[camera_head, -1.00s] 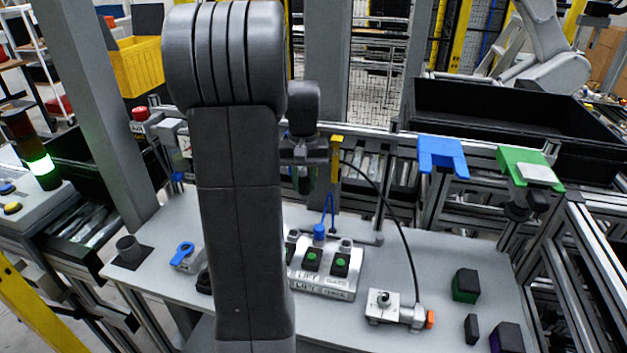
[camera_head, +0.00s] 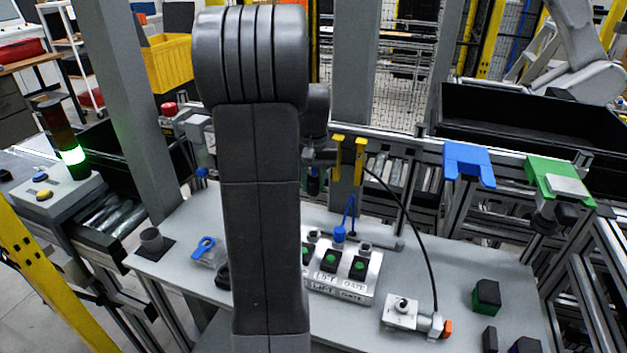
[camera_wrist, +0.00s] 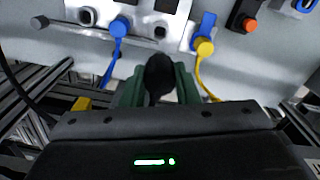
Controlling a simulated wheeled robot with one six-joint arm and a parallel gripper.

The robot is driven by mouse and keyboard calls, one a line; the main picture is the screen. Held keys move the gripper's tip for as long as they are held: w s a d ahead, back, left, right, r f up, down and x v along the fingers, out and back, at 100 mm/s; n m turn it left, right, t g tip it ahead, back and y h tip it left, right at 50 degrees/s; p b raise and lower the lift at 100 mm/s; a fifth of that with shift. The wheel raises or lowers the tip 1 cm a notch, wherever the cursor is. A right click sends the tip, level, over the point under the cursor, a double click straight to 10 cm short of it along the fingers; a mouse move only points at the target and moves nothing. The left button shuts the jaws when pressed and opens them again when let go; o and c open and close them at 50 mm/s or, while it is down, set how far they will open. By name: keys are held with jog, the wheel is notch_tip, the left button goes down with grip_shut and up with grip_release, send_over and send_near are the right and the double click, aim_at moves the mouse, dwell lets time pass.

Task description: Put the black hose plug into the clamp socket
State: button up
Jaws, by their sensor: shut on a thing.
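The black hose (camera_head: 412,222) arcs down from near my gripper to a grey block with an orange end on the table.
A panel (camera_head: 345,292) with green buttons stands mid-table, with a blue plug (camera_head: 339,235) behind it. A blue-handled piece (camera_head: 203,247) lies left. Dark blocks (camera_head: 487,296) sit right. Blue (camera_head: 469,160) and green (camera_head: 556,178) fixtures line the rail. A yellow cap (camera_wrist: 204,46) shows in the wrist view.

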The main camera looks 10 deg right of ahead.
jog(key=shift+f+b, duration=3.4)
jog(key=shift+f, duration=2.25)
jog(key=shift+f+b, duration=0.7)
jog(key=shift+f, duration=0.8)
jog(key=o, duration=1)
jog(key=shift+o, duration=0.2)
jog(key=shift+r, duration=0.15)
notch_tip(320, 180, up, 14)
jog(key=shift+f+b, duration=0.15)
jog(key=shift+b, duration=0.15)
jog(key=shift+f, duration=0.15)
